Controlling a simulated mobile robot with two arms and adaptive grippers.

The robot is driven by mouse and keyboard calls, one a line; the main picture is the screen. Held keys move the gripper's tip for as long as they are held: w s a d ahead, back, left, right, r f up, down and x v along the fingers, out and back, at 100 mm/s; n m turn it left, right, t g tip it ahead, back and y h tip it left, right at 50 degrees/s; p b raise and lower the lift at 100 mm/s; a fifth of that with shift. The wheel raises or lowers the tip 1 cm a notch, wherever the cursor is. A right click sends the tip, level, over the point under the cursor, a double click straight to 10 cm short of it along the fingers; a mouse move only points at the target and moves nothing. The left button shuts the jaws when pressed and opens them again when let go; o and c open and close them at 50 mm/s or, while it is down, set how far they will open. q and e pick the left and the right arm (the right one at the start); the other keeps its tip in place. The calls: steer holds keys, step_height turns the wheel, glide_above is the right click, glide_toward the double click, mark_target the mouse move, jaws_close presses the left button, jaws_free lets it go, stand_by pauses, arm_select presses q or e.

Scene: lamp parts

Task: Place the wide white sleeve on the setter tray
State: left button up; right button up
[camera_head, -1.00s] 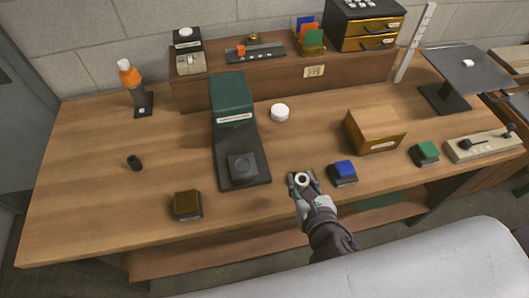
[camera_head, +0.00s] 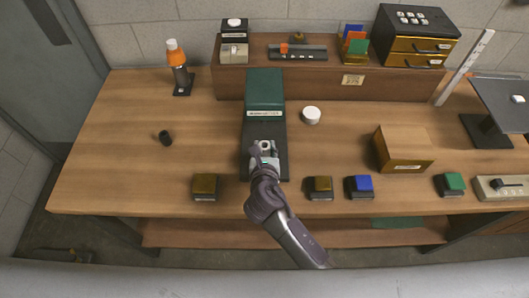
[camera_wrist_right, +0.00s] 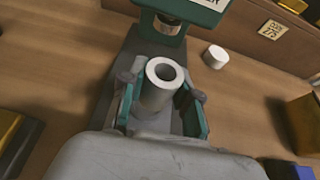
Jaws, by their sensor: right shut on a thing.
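A white sleeve with a round hole through it (camera_head: 266,146) is between the fingers of my right gripper (camera_head: 264,160). In the wrist view the sleeve (camera_wrist_right: 163,88) stands upright with the green finger pads shut on its sides. The gripper is over the dark base of the green setter machine (camera_head: 265,90). The base, seen as the setter tray (camera_wrist_right: 118,70), shows around the sleeve in the wrist view. I cannot tell whether the sleeve's bottom touches it; the gripper hides the spot. My left gripper is not in view.
A short white round piece (camera_head: 311,115) sits right of the machine. A wooden box (camera_head: 403,148), a gold-topped block (camera_head: 319,187) and a blue-topped block (camera_head: 359,186) are farther right. Another gold-topped block (camera_head: 205,186) is left. The table's left part is mostly clear.

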mark_target(264, 154)
steer(key=shift+x, duration=0.85)
steer(key=shift+f, duration=2.1)
steer(key=shift+s+f+b, duration=0.1)
steer(key=shift+f+b, duration=0.05)
steer(key=shift+b, duration=0.15)
steer(key=o, duration=1.1)
steer(key=shift+c, duration=0.2)
steer(key=v, duration=1.2)
